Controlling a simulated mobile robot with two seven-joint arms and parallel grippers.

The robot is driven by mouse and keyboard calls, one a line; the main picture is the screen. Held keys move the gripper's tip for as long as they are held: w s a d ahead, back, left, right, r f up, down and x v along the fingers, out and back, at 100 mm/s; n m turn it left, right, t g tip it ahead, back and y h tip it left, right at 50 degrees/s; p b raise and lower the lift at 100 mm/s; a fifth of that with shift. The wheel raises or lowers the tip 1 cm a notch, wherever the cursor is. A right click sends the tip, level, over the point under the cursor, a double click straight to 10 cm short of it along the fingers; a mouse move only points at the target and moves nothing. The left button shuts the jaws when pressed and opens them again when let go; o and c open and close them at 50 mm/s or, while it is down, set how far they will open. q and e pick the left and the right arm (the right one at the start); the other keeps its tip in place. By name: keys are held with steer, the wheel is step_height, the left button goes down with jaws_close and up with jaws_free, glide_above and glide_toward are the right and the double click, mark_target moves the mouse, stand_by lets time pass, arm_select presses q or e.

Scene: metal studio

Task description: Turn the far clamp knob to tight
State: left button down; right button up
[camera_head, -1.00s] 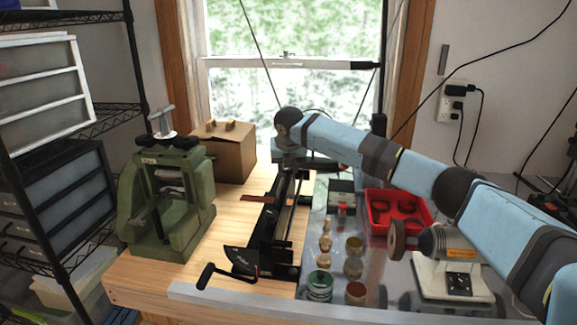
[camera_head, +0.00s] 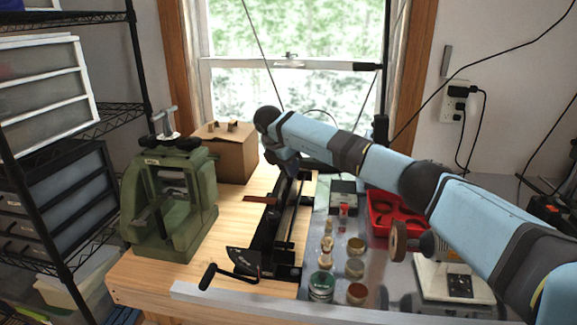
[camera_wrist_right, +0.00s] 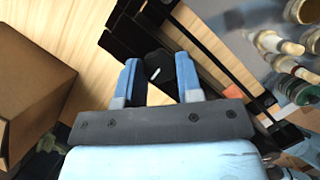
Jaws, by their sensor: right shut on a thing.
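A long black clamp device (camera_head: 262,234) lies on the wooden bench top and runs away from me, with a crank handle and a scale plate at its near end. The far clamp knob (camera_wrist_right: 160,67) is black with a short white mark and shows in the right wrist view. My right gripper (camera_wrist_right: 158,70) has its two blue fingers on either side of this knob, shut on it. In the head view the right gripper (camera_head: 285,161) is at the far end of the device, where the wrist hides the knob. My left gripper is out of view.
A green vise-like machine (camera_head: 165,215) stands to the left and a cardboard box (camera_head: 232,157) behind it. To the right are several small jars (camera_head: 321,285), a red tray (camera_head: 381,233) and a white-based machine (camera_head: 445,270). Bare wood (camera_head: 215,268) lies between the green machine and the device.

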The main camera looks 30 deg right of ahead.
steer(key=m+g, duration=0.1)
steer(key=m, duration=0.1)
steer(key=m+g+p, duration=0.1)
steer(key=m, duration=0.2)
steer(key=shift+w+r, duration=0.15)
steer(key=shift+m, duration=0.4)
steer(key=o, duration=0.9)
steer(key=v, duration=1.3)
steer(key=shift+w+r, duration=0.1)
steer(key=shift+r, duration=0.25)
